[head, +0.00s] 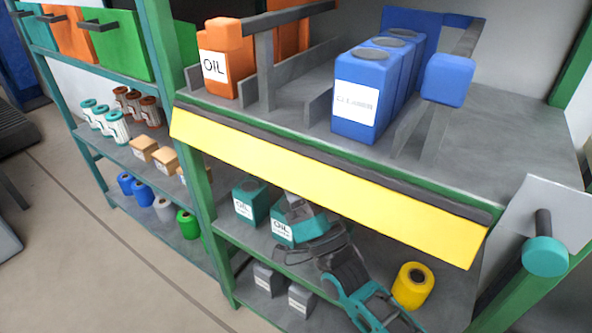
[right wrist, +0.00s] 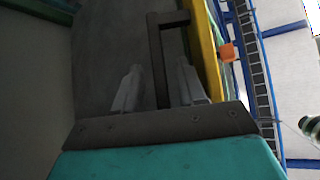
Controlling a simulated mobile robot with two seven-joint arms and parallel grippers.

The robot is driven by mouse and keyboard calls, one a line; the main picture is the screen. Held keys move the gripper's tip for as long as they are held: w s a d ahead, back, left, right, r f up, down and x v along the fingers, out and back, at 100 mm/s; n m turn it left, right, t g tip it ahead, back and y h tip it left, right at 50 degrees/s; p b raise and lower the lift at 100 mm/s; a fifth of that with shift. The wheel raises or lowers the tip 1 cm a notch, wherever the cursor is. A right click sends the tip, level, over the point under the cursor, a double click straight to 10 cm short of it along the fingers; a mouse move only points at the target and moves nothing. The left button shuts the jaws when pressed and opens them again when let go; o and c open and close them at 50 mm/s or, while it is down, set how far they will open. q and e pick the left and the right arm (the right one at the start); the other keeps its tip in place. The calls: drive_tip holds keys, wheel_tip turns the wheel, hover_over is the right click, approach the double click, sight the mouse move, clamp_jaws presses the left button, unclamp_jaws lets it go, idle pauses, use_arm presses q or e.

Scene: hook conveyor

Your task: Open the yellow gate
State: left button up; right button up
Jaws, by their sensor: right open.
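The yellow gate (head: 320,185) is a long flat panel across the front of the upper shelf in the head view, with a dark strip along its top edge. In the right wrist view a yellow strip (right wrist: 205,45), seemingly the gate seen edge-on, carries a dark U-shaped handle (right wrist: 155,45). My right gripper (right wrist: 159,72) is open, with one finger on each side of the handle's long bar; I cannot tell whether they touch it. In the head view my right gripper (head: 300,212) is just below the gate, its fingertips hidden. My left gripper is not in view.
Blue cleaner canisters (head: 366,95) and an orange oil canister (head: 218,65) stand behind the gate. Teal oil canisters (head: 249,203) and a yellow roll (head: 412,285) are on lower shelves near my right arm. A teal knob (head: 545,257) sticks out at the right.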

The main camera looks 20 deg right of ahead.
clamp_jaws()
idle(0.5)
drive_tip(key=shift+s+a+r+m+h+p, duration=0.1)
drive_tip(key=shift+r+m+h+p, duration=0.05)
drive_tip(key=shift+m+h+p, duration=0.45)
drive_tip(key=m+p, duration=0.1)
drive_tip(key=a+m+h+p, duration=0.1)
drive_tip(key=shift+s+g+h+p, duration=0.3)
drive_tip(key=shift+p, duration=0.05)
drive_tip(key=shift+s+a+m+h+p, duration=0.15)
drive_tip(key=shift+s+m+h+p, duration=0.05)
drive_tip(key=shift+m+h+p, duration=0.8)
drive_tip(key=shift+s+a+f+m+g, duration=0.15)
drive_tip(key=shift+f+m+g, duration=0.1)
drive_tip(key=shift+m+g, duration=0.2)
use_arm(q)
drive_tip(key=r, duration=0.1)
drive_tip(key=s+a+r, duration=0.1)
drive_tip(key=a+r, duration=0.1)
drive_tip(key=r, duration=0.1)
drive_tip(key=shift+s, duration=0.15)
use_arm(e)
drive_tip(key=shift+f, duration=0.1)
